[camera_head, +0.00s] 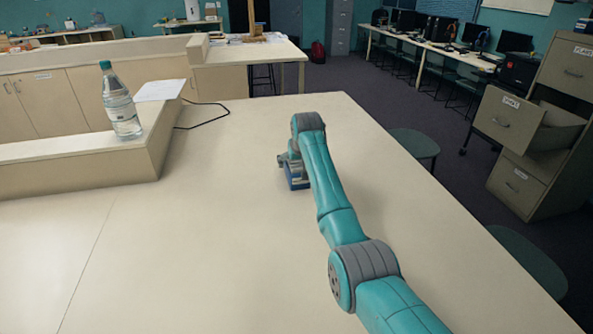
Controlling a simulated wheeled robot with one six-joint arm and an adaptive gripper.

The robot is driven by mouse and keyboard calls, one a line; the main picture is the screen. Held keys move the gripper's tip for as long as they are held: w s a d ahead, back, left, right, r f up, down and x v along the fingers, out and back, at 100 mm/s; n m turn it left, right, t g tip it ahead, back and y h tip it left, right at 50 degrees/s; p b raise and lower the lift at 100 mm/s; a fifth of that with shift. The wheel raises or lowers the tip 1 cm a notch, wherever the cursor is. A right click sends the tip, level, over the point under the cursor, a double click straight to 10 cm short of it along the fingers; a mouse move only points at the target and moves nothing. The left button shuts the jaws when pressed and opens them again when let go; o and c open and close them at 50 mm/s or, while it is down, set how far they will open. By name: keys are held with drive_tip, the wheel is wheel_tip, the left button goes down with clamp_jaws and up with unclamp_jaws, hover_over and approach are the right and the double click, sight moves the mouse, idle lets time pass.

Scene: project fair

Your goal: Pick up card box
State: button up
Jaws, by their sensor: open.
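A small dark blue box (297,184), which appears to be the card box, sits on the pale tabletop (230,240) near the middle of the view. My teal and grey arm reaches out to it from the lower right. My gripper (290,168) points down right at the box and is open. The wrist and the gripper hide much of the box. I cannot tell whether the fingers touch it or stand around it.
A clear water bottle (121,104) and a white paper (160,90) are on a raised ledge (80,165) at the left. A black cable (205,115) lies on the tabletop behind. Stools and a filing cabinet (530,130) stand to the right. The tabletop's left front is clear.

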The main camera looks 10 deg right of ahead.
drive_tip(key=shift+w+f, duration=0.1)
drive_tip(key=c, duration=1.7)
wheel_tip(320, 180, up, 10)
drive_tip(key=shift+r, duration=0.1)
